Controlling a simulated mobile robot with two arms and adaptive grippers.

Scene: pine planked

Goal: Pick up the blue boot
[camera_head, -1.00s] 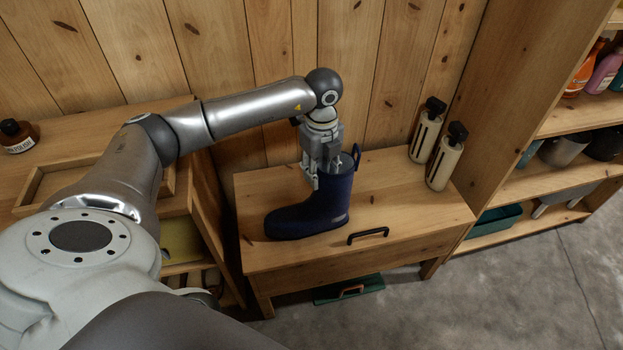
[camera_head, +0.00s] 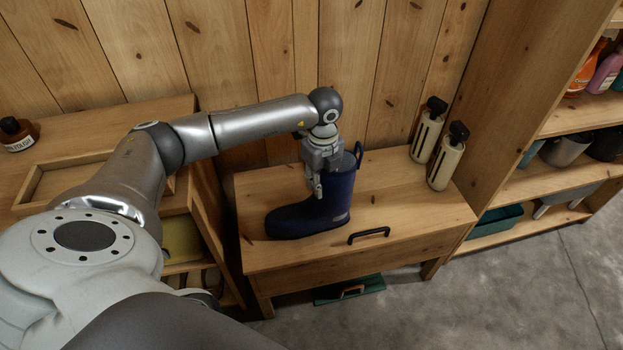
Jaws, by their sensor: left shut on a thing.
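The blue boot (camera_head: 322,212) stands upright on the wooden bench (camera_head: 410,215), its toe pointing left and a pull loop at the top of its shaft. My left gripper (camera_head: 319,186) comes down from above at the top of the boot shaft. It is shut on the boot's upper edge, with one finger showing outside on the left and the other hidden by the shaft. The boot's sole appears to rest on the bench. My right gripper is not in view.
Two cream bottles with black tops (camera_head: 445,162) stand at the bench's back right. A black handle (camera_head: 368,235) is on the bench lid. A shelf unit (camera_head: 545,190) stands at right, a wooden tray (camera_head: 60,180) at left, and a green box (camera_head: 350,290) under the bench.

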